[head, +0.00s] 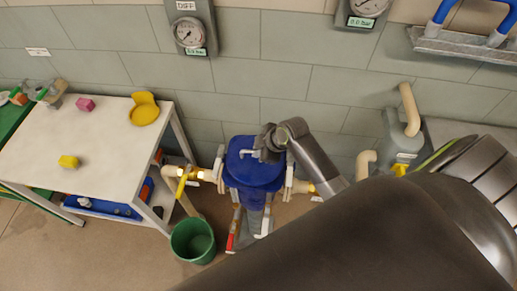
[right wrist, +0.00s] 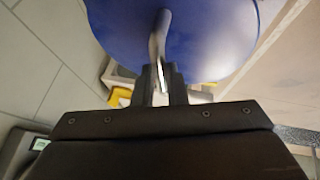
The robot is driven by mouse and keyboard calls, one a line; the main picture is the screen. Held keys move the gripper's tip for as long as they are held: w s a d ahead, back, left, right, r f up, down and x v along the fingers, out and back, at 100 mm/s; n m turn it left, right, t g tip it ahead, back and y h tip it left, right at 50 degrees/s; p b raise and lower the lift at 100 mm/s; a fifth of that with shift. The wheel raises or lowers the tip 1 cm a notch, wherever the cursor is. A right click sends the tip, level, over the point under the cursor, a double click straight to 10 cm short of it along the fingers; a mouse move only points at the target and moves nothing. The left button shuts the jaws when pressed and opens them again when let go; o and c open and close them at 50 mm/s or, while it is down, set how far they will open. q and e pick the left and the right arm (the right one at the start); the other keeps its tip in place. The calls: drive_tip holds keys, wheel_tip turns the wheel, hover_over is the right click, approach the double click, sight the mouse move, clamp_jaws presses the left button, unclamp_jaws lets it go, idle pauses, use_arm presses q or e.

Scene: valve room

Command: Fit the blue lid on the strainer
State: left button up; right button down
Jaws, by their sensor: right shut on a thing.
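My right gripper (head: 270,145) is shut on the handle of the blue lid (head: 240,170). In the right wrist view the lid (right wrist: 215,40) fills the top, and its pale handle sits between the fingers (right wrist: 160,84). In the head view the lid appears over the top of the blue strainer (head: 254,198), hiding its opening. I cannot tell whether the lid touches the strainer or hangs above it. My left gripper is not in view.
A green bucket (head: 193,241) stands on the floor left of the strainer. A yellow-handled valve (head: 183,180) is on the pipe beside it. A white table (head: 105,150) at the left bears a yellow object (head: 144,112) and blocks. Gauges (head: 190,33) hang on the wall.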

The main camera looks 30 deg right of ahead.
drive_tip(key=shift+w+r, duration=0.1)
drive_tip(key=c, duration=1.4)
unclamp_jaws()
drive_tip(key=shift+o, duration=1)
drive_tip(key=shift+s+f, duration=0.2)
drive_tip(key=shift+o, duration=1.2)
drive_tip(key=shift+r, duration=0.1)
